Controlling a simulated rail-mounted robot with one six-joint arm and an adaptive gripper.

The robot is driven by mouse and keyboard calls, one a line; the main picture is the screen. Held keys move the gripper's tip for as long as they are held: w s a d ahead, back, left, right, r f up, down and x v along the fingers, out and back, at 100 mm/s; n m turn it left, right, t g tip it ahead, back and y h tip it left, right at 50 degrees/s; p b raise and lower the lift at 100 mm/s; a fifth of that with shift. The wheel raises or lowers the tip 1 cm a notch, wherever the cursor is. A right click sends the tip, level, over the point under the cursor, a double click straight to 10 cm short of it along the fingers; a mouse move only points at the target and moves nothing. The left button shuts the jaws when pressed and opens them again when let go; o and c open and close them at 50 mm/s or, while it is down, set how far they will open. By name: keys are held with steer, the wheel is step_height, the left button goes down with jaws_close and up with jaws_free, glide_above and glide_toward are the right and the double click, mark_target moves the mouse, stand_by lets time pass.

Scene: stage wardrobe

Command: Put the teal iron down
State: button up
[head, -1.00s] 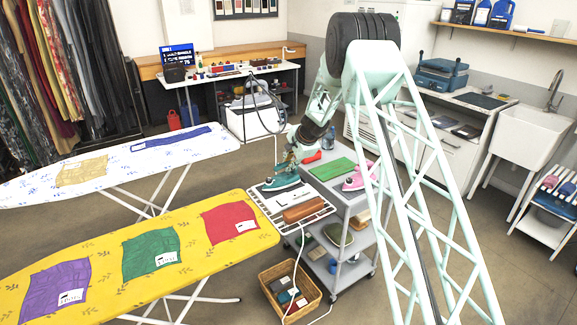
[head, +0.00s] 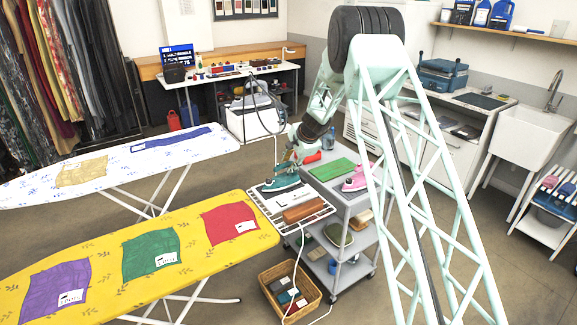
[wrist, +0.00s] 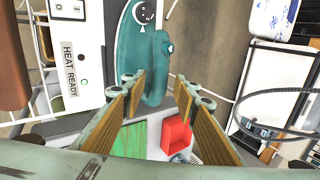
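The teal iron (head: 281,184) sits on the white rest (head: 262,204) at the right end of the yellow ironing board. In the wrist view, the teal iron (wrist: 135,40) lies beside a white panel marked HEAT READY (wrist: 70,75) with a small green light. My gripper (head: 293,168) is just above the iron, at its right rear. In the wrist view, my gripper's fingers (wrist: 160,85) are apart. The iron's handle shows beyond and between the fingertips, with a gap on both sides. The iron's underside is hidden.
A brown block (head: 304,211) lies on the rest in front of the iron. A grey trolley (head: 350,190) at right holds a green mat (head: 332,170), a pink iron (head: 356,179) and a red object (wrist: 177,136). A wicker basket (head: 290,290) stands on the floor below.

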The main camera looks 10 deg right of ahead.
steer(key=v, duration=1)
steer(key=shift+r+p, duration=0.15)
steer(key=shift+p, duration=0.2)
steer(key=shift+s, duration=0.15)
steer(key=shift+r, duration=0.1)
stand_by(0.4)
